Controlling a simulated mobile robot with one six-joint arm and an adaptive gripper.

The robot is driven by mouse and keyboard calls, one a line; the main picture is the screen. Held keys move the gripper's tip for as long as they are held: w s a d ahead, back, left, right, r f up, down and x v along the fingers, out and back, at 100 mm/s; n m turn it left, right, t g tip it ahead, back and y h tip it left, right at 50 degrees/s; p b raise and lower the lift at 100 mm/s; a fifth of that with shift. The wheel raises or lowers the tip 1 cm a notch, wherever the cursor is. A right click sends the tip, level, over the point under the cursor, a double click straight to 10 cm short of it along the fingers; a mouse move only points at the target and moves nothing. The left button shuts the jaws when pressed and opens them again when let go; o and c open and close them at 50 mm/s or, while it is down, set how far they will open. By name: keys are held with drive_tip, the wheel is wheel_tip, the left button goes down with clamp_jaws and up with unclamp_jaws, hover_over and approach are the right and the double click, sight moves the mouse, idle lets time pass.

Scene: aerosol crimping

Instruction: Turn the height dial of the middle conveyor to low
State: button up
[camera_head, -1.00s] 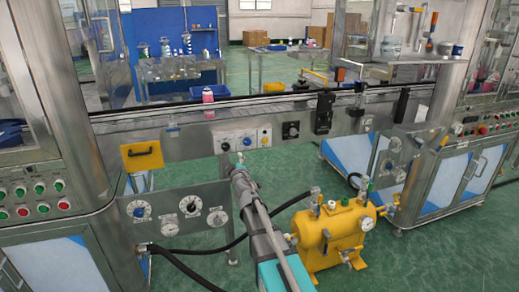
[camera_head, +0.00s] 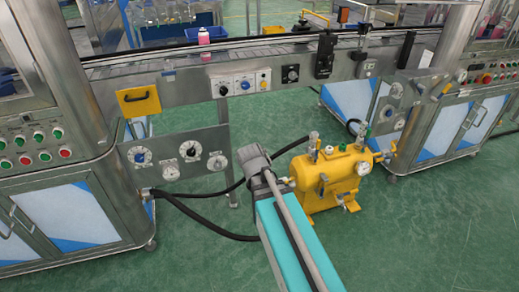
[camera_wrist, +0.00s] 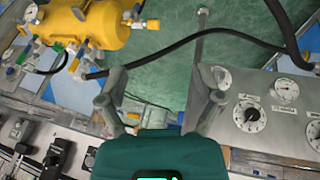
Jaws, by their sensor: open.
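The middle conveyor (camera_head: 190,86) runs across the head view.
A dial plate (camera_head: 150,172) stands at the left; it also shows at the right in the wrist view (camera_wrist: 280,128). A yellow tank (camera_head: 325,180) stands right of my arm. Black hoses (camera_head: 205,232) cross the green floor. A pink can (camera_head: 204,37) stands on the conveyor.

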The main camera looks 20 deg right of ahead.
drive_tip(key=s+a+f+g+y, duration=0.1)
drive_tip(key=s+a+g+y, duration=0.2)
drive_tip(key=s, duration=0.6)
drive_tip(key=shift+a+f+n+g, duration=0.3)
drive_tip(key=shift+a+f+g, duration=0.1)
drive_tip(key=shift+a, duration=0.65)
drive_tip(key=c, duration=0.4)
drive_tip(key=shift+a, duration=0.1)
